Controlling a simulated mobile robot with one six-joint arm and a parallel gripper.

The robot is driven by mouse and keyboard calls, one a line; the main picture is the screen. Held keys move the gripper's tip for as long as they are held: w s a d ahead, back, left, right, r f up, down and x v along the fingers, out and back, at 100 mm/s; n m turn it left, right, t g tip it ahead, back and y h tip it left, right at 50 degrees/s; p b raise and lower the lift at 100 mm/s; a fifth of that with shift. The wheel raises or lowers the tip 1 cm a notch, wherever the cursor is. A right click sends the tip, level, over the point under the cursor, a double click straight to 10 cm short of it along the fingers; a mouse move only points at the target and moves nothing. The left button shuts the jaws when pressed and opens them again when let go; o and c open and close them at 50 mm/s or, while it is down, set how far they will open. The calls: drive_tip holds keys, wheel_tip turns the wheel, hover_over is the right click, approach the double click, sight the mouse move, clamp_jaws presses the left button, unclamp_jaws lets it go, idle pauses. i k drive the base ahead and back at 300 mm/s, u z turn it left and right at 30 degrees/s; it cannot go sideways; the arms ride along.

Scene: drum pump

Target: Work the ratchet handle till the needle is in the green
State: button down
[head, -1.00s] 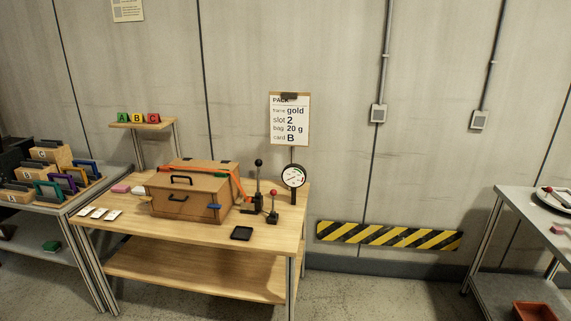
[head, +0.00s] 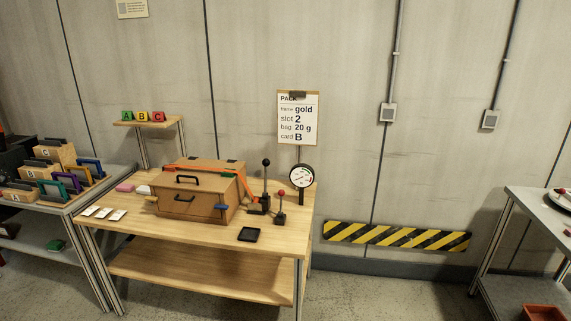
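The ratchet handle (head: 266,180) is a black lever with a black ball knob, standing upright on a black base on the wooden table. A shorter lever with a red knob (head: 281,205) stands just right of it. A round white gauge (head: 301,177) stands behind them on a post; its needle and green zone are too small to read for certain. An orange strap (head: 200,170) runs over the wooden box (head: 193,193) towards the ratchet. My gripper is not in view.
The wooden table (head: 180,240) has a small black tray (head: 248,234) at its front and white cards (head: 103,213) at left. A grey table with coloured frames (head: 65,184) stands at left, another grey table (head: 535,205) at right. Open floor lies between the tables.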

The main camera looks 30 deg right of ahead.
sight(266, 162)
drive_tip(key=u, duration=0.05)
drive_tip(key=i, duration=1)
drive_tip(key=z, duration=0.05)
